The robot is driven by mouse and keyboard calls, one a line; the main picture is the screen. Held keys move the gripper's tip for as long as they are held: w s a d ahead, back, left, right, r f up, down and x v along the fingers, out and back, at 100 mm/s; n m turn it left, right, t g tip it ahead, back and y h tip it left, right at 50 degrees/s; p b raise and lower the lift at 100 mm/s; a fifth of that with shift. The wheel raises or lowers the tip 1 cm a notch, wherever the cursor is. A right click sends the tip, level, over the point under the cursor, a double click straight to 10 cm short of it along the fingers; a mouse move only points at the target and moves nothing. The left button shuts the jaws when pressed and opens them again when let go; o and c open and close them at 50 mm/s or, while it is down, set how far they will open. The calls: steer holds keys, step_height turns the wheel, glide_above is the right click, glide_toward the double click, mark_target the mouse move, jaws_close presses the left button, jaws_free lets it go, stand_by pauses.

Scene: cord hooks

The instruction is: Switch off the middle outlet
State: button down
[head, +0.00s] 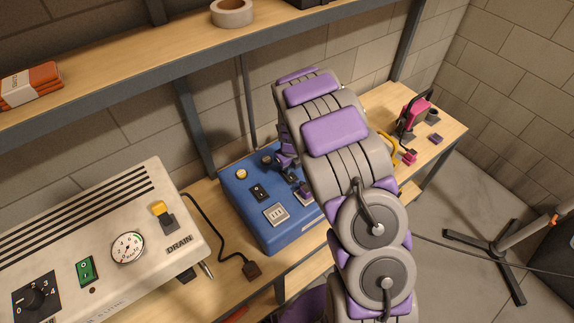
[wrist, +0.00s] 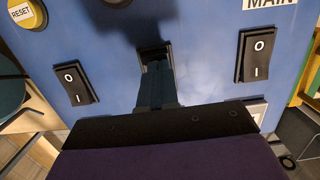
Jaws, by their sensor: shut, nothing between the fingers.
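A blue panel box (head: 237,205) stands on the workbench, and its face (wrist: 205,45) fills the wrist view. A black rocker switch marked O and I (wrist: 76,83) is at the left. Another (wrist: 255,55) is at the right, below a MAIN label. Between them, a middle switch is mostly hidden behind my fingers, so its position cannot be told. My gripper (wrist: 154,55) is shut and empty, its fingertips at the middle switch; I cannot tell if they touch it. In the head view, my gripper (head: 288,170) is over the box, partly hidden by my arm.
A yellow RESET button (wrist: 20,12) and a black knob (wrist: 116,2) are on the same panel. A cream DRAIN unit (head: 140,200) stands left on the bench, a cable plug (head: 252,270) beside it. A shelf (head: 160,50) runs above. A pink item (head: 415,112) is at the right.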

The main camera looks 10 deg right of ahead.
mark_target(290, 176)
steer(key=shift+s+d+r, duration=0.1)
steer(key=shift+s+d, duration=0.15)
steer(key=shift+s, duration=0.25)
steer(key=shift+r, duration=0.1)
steer(key=shift+r, duration=0.35)
step_height(290, 176, up, 16)
steer(key=s+p, duration=0.2)
steer(key=p, duration=0.1)
steer(key=shift+d+r+p, duration=0.15)
steer(key=shift+d+p, duration=0.15)
steer(key=shift+d, duration=0.15)
steer(key=f, duration=0.1)
steer(key=w+f, duration=0.1)
steer(key=a+f+b, duration=0.1)
steer(key=shift+w+f, duration=0.25)
steer(key=shift+w, duration=0.05)
